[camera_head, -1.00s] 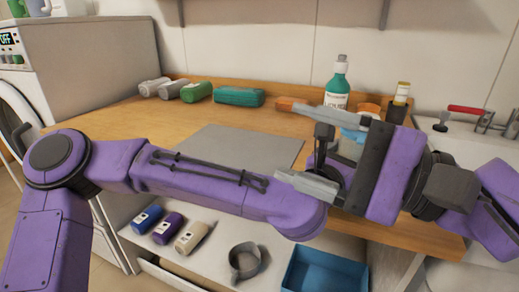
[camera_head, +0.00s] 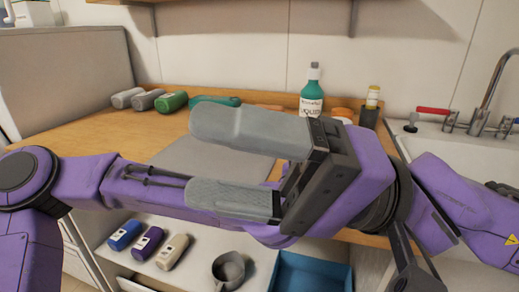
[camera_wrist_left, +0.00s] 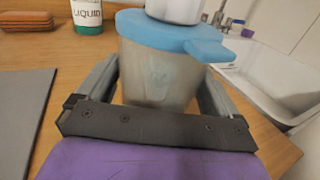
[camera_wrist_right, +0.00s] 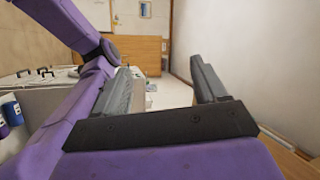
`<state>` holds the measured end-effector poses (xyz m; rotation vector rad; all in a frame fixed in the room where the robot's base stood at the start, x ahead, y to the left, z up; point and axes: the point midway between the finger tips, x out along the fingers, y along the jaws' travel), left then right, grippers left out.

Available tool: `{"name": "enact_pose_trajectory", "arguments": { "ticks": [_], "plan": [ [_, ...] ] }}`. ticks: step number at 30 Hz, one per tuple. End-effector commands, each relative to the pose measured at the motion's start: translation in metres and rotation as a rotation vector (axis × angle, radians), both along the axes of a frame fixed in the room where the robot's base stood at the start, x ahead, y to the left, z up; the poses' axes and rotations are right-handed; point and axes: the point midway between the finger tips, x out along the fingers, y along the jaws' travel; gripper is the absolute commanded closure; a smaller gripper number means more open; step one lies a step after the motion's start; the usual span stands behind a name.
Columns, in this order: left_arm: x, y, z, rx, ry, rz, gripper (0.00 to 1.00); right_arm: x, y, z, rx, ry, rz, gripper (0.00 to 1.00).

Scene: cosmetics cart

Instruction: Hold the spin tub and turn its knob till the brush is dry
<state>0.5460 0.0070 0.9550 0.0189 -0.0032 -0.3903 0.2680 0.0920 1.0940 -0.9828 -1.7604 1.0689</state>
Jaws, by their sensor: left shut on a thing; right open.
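The spin tub (camera_wrist_left: 155,75) shows in the left wrist view as a cloudy, see-through cup with a blue lid (camera_wrist_left: 165,33). A white part, likely the knob (camera_wrist_left: 175,9), sits on the lid and is cut off by the top edge. My left gripper (camera_wrist_left: 160,88) is shut on the tub, one finger on each side. In the head view the tub and left gripper are hidden behind my right arm. My right gripper (camera_head: 198,160) is open and empty, fingers pointing left, close to the head camera; it also shows in the right wrist view (camera_wrist_right: 160,80). I cannot make out the brush.
Rolled towels (camera_head: 172,101) lie at back left. A sink (camera_head: 450,150) is at right. Below are small bottles (camera_head: 148,243), a grey mug (camera_head: 229,268) and a blue bin (camera_head: 312,272).

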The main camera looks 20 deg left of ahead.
Motion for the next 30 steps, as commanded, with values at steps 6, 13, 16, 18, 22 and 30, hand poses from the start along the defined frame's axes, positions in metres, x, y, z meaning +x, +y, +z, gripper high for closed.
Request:
{"name": "enact_pose_trajectory", "arguments": {
  "ticks": [6,13,16,18,22,30],
  "plan": [
    [0.0,0.0,0.001,-0.001,-0.002,0.0,0.48,0.032,-0.01,0.002,-0.043,0.178,-0.096,0.29],
    [0.0,0.0,0.001,-0.001,-0.002,0.0,0.48,0.166,-0.109,-0.017,-0.039,1.113,-0.443,0.29],
    [0.0,0.0,0.001,-0.001,-0.002,0.0,0.48,0.195,-0.157,-0.037,0.027,1.495,-0.49,0.29],
    [0.0,0.0,0.001,-0.001,-0.002,0.0,0.48,0.205,-0.18,-0.049,0.067,1.692,-0.488,0.29],
    [0.0,0.0,0.001,-0.001,-0.002,0.0,0.48,0.21,-0.196,-0.062,0.099,1.879,-0.468,0.29],
    [0.0,0.0,0.001,-0.001,-0.002,0.0,0.48,0.234,-0.169,-0.064,0.101,1.895,-0.473,0.29]
  ]
}}
